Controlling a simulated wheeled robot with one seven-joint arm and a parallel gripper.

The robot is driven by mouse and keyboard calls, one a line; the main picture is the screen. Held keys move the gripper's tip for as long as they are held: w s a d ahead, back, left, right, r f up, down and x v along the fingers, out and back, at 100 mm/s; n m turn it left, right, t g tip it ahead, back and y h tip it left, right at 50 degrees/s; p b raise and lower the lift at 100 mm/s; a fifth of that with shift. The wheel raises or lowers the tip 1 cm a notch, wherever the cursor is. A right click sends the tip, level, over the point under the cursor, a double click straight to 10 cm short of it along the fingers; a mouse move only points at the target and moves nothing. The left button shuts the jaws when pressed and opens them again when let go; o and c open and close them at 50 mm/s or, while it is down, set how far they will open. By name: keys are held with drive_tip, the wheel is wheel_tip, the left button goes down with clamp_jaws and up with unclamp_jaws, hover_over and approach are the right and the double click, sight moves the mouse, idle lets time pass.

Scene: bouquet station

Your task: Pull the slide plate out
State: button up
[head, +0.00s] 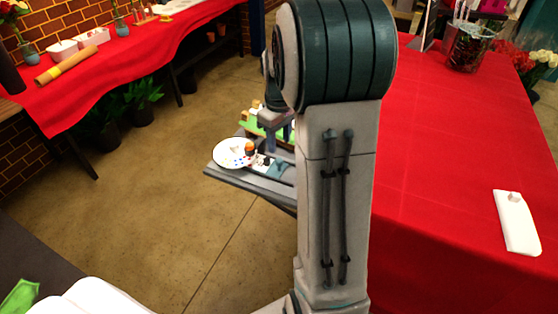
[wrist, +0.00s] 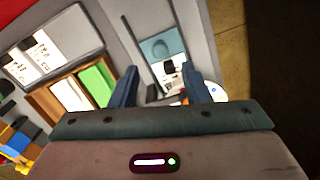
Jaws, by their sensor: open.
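A grey station board (head: 222,176) shows beyond my arm in the head view. On it is a narrow strip with a blue-teal end, which looks like the slide plate (head: 281,170). In the wrist view the blue-teal plate (wrist: 158,48) lies in a pale channel of the grey board (wrist: 118,45), with a white and black part at its near end. My gripper (wrist: 160,88) is open, its two blue fingers apart, with the near end of the strip between them in the picture. I cannot tell whether they touch anything. My arm hides part of the board in the head view.
A white round dish with coloured dots (head: 232,153) and an orange knob (head: 250,146) sit beside the strip. A red-covered table (head: 450,190) stands at right; floor (head: 160,200) is open at left.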

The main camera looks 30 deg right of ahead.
sight(279, 160)
wheel_tip(279, 160, down, 8)
drive_tip(key=shift+f, duration=0.25)
clamp_jaws()
